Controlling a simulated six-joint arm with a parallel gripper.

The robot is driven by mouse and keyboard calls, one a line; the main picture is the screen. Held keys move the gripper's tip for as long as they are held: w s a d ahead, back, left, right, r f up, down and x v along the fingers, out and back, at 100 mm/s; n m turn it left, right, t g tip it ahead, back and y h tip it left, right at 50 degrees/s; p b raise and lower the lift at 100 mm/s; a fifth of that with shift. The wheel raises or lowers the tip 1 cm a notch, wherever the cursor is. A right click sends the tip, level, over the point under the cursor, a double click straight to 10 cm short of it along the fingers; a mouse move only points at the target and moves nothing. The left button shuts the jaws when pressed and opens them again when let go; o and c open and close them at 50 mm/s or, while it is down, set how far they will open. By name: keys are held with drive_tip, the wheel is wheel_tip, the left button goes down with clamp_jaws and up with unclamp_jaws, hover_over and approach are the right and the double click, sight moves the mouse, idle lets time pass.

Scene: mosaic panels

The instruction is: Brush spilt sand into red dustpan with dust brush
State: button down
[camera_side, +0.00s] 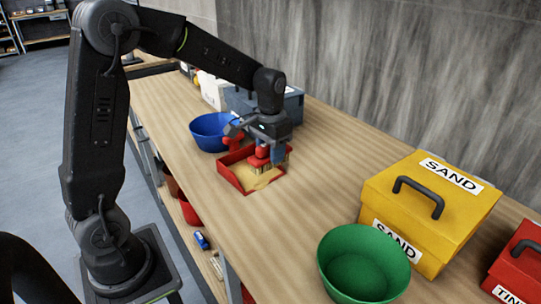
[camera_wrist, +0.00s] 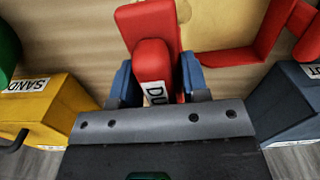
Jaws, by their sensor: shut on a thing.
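My gripper (camera_side: 272,152) is shut on the red handle of the dust brush (camera_side: 262,152). In the wrist view, the blue fingers of my gripper (camera_wrist: 158,85) press both sides of the brush handle (camera_wrist: 152,55), which has a partly hidden white label. The brush's pale bristles are low, over the red dustpan (camera_side: 229,177). I cannot tell whether they touch the pan. Tan sand (camera_side: 263,182) lies in the dustpan, next to the bristles. The dustpan's red edge (camera_wrist: 266,35) also shows in the wrist view. My gripper hides part of the pan's far right side.
A blue bowl (camera_side: 208,131) stands behind the dustpan, near a dark blue-grey box (camera_side: 293,104). A yellow SAND box (camera_side: 415,207), a green bowl (camera_side: 345,268) and a red box (camera_side: 520,262) are to the right. The bench (camera_side: 315,165) between is clear.

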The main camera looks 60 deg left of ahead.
drive_tip(key=shift+a, duration=0.1)
drive_tip(key=shift+s+a+f, duration=0.1)
drive_tip(key=shift+a+f, duration=0.2)
drive_tip(key=shift+f, duration=0.95)
drive_tip(key=shift+a+f, duration=0.3)
drive_tip(key=shift+f, duration=0.95)
drive_tip(key=shift+s+a+f, duration=0.1)
drive_tip(key=shift+a+f, duration=0.2)
drive_tip(key=shift+f, duration=0.95)
drive_tip(key=shift+a+f, duration=0.15)
drive_tip(key=shift+a, duration=0.5)
drive_tip(key=shift+s+a, duration=0.15)
drive_tip(key=shift+a, duration=1.2)
wheel_tip(320, 180, up, 8)
drive_tip(key=shift+d, duration=0.1)
